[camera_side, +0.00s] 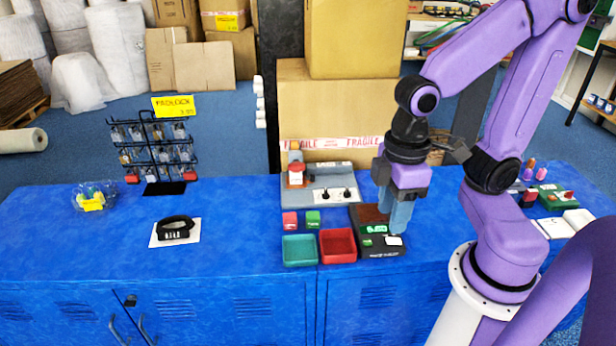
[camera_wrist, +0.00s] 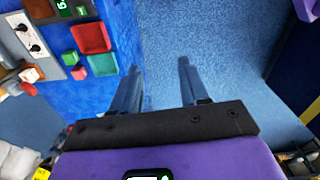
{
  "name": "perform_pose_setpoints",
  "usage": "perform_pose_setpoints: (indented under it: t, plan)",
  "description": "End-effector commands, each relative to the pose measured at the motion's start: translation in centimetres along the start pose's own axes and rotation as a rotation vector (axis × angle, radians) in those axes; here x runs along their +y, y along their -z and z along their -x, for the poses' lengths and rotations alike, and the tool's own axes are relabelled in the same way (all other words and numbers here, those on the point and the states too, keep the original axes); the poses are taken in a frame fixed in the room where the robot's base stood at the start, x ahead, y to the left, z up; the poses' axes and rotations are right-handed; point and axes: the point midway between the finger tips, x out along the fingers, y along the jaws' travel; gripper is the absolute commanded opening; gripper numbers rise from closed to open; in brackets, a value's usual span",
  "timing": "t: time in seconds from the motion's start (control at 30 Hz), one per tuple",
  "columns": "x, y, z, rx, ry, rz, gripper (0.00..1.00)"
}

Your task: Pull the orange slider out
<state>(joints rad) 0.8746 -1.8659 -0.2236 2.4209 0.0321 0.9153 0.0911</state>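I cannot single out an orange slider with certainty in either view. A grey panel (camera_side: 340,182) in the side view carries a red-orange capped block (camera_side: 296,172) at its left and two dark knobs in white plates. The same panel is cut off at the left edge of the wrist view (camera_wrist: 18,28). My gripper (camera_side: 397,230) points down in front of the dark box with a green display (camera_side: 384,249), hiding part of it. In the wrist view my gripper (camera_wrist: 160,75) has its blue fingers wide apart with nothing between them.
A teal tray (camera_side: 299,262) and a red tray (camera_side: 338,258) lie left of the dark box, with red and green cubes behind them. The bench's left front is clear.

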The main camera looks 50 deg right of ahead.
Motion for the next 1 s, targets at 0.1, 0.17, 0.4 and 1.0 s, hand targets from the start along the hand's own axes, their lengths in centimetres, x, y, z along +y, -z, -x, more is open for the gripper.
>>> perform_pose_setpoints:
  t: [0.1, 0.17, 0.4, 1.0]
  plan:
    - [2.2, 3.4, 0.2, -0.003, 0.024, -0.252, 0.45]
    - [3.5, 5.0, 0.2, -0.003, 0.038, -0.383, 0.45]
    - [10.4, 10.5, -0.3, 0.001, 0.093, -0.897, 0.45]
    - [35.3, 11.6, -5.0, 0.028, 0.29, -2.165, 0.45]
